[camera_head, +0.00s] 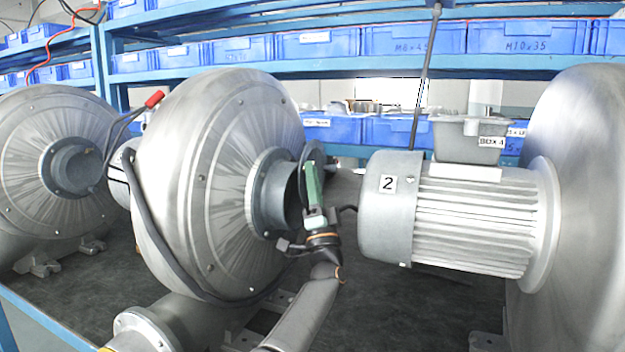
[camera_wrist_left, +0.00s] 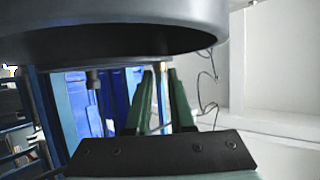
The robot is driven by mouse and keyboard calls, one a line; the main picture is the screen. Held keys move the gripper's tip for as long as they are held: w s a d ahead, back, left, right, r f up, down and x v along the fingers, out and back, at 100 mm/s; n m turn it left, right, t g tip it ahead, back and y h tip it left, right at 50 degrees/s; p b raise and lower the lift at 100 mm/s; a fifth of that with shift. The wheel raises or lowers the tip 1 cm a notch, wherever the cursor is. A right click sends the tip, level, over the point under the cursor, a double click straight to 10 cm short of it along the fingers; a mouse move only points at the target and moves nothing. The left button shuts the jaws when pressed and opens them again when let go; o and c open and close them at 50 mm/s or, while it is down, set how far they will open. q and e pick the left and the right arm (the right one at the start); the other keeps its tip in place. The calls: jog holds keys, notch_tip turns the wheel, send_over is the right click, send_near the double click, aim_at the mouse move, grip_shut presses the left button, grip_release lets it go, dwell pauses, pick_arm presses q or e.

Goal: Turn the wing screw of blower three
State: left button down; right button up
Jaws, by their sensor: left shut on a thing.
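The middle blower (camera_head: 205,190) has a round grey inlet (camera_head: 277,195) facing right, with a dark disc at its mouth. No number shows on this blower. My left gripper (camera_head: 313,180), with green fingers, is at the right side of that mouth. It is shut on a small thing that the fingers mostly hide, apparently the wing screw. In the left wrist view, the green fingertips (camera_wrist_left: 161,76) close around a small pale piece, the wing screw (camera_wrist_left: 161,68), below the dark round rim (camera_wrist_left: 110,35). My right gripper is not in view.
A motor (camera_head: 470,215) labelled 2 stands close to the right of my gripper, joined to a large blower (camera_head: 580,200). Another blower (camera_head: 55,180) stands at left. A grey box (camera_head: 465,140) sits above the motor. Blue bins (camera_head: 240,50) fill the shelves behind.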

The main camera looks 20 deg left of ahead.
pick_arm(q)
jog(key=c, duration=0.8)
grip_release()
jog(key=p+v, duration=0.4)
jog(key=v, duration=0.8)
jog(key=shift+f, duration=0.15)
jog(key=shift+o, duration=0.2)
jog(key=shift+s+d, duration=0.15)
